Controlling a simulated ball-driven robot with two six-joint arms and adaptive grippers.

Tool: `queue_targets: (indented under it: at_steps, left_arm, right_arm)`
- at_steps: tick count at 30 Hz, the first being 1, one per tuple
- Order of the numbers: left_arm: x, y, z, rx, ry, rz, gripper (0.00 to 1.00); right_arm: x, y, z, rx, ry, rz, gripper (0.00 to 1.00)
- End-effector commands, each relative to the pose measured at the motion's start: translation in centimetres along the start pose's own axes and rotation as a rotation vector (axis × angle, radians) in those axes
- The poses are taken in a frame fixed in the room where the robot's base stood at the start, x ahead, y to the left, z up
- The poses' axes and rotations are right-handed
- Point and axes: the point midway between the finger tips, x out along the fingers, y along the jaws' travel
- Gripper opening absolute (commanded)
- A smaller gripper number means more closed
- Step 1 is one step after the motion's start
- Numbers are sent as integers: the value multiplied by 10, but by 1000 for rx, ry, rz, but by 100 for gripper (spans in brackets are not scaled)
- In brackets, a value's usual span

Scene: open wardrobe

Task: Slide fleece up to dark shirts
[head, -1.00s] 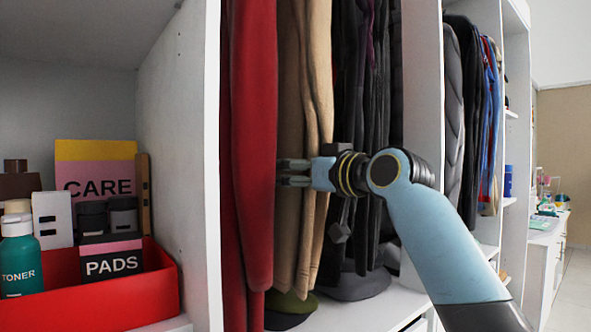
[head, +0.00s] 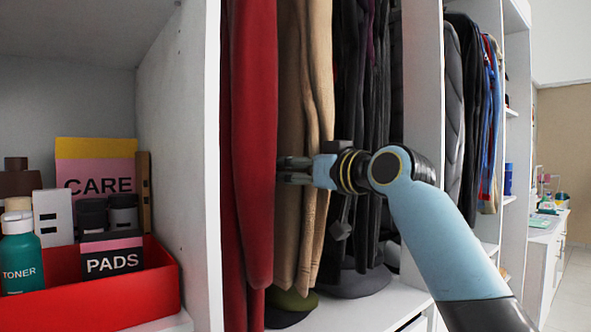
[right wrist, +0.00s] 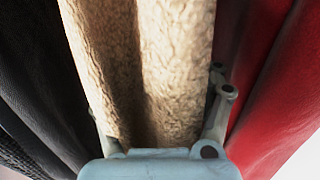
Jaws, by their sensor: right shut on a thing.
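The tan fleece (head: 316,70) hangs in the wardrobe between a red garment and the dark shirts (head: 365,90). It also fills the middle of the right wrist view (right wrist: 170,60), with a finger on each side. My right gripper (head: 290,170) is shut on the fleece at about mid-height. In the right wrist view the gripper (right wrist: 160,120) has dark cloth at its left and red cloth at its right. The fingertips are partly hidden by cloth. The dark shirts hang just right of the fleece, partly behind my arm. My left gripper is not in view.
The red garment (head: 253,140) hangs left of the fleece, by the white divider (head: 203,120). Hats (head: 290,308) lie on the shelf below. A red bin (head: 150,290) with toiletries stands at the left. Another panel (head: 423,80) bounds the dark shirts at right.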

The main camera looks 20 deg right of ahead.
Motion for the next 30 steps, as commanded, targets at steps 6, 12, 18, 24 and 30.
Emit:
queue_targets:
  at_steps: [6, 12, 18, 24, 30]
  left_arm:
    - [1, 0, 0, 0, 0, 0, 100]
    - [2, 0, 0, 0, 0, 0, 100]
    - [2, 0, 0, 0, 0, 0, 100]
    - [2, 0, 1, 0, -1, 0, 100]
    - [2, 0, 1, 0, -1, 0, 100]
  right_arm:
    - [0, 6, 1, 3, -1, 0, 8]
    - [0, 12, 1, 4, 0, 0, 8]
    - [0, 12, 0, 3, 0, 0, 89]
    - [0, 13, 0, 1, 0, 1, 96]
    - [0, 13, 0, -1, 0, 1, 96]
